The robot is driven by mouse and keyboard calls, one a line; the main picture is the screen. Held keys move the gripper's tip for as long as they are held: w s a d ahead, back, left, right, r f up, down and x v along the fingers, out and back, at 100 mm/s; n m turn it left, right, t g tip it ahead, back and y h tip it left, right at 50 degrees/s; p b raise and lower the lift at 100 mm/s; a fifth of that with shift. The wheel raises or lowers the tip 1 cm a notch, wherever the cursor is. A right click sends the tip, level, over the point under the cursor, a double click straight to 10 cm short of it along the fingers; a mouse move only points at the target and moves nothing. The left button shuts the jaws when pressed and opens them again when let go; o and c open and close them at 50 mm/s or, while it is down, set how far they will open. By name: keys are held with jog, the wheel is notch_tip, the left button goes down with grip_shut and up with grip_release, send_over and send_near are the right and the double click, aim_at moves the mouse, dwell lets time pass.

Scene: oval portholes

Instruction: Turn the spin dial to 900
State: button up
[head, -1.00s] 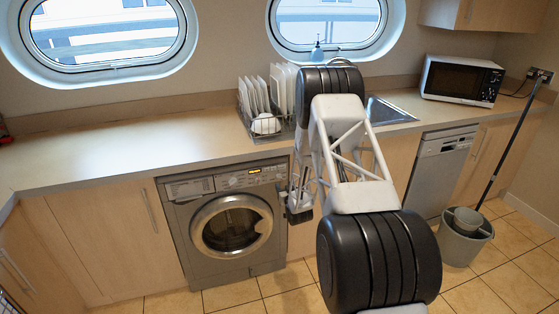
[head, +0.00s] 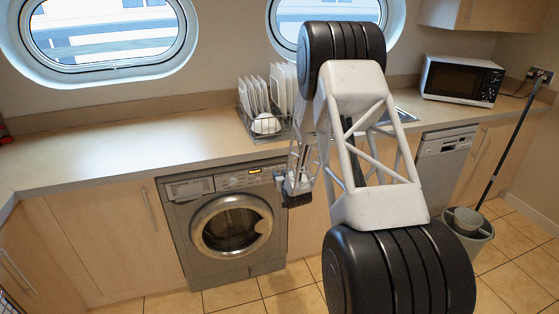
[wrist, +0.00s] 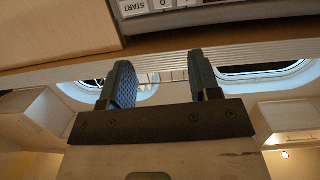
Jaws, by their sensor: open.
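The grey washing machine (head: 180,225) stands under the counter in the head view. Its control panel (head: 232,182) runs along the top, with a lit orange display (head: 255,171).
A dish rack (head: 268,128) and a microwave (head: 459,80) stand on the counter (head: 120,150). A bucket (head: 477,232) with a mop is on the right.

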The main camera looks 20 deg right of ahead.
jog(key=s+a+r+g, duration=0.1)
jog(key=s+a+r, duration=0.1)
jog(key=s+r, duration=0.2)
jog(key=s+a+r+g, duration=0.2)
jog(key=s+r, duration=0.3)
jog(key=r, duration=0.5)
jog(key=shift+s+a+r+h, duration=0.15)
jog(key=shift+s+a+h, duration=0.1)
jog(key=shift+s+h, duration=0.05)
jog(key=shift+g, duration=0.3)
dwell(0.3)
jog(key=s+a+r+g, duration=0.25)
jog(key=s+r, duration=0.35)
jog(key=s, duration=0.5)
jog(key=s+a+r+g, duration=0.2)
jog(key=s+a+r, duration=0.3)
jog(key=s, duration=0.6)
jog(key=s+a+r+g, duration=0.1)
jog(key=s+r+g, duration=0.1)
jog(key=s, duration=1.3)
jog(key=s+a+r+g, duration=0.2)
jog(key=s+g, duration=0.1)
jog(key=s, duration=1.2)
jog(key=shift+a+r, duration=0.15)
jog(key=shift+r, duration=0.05)
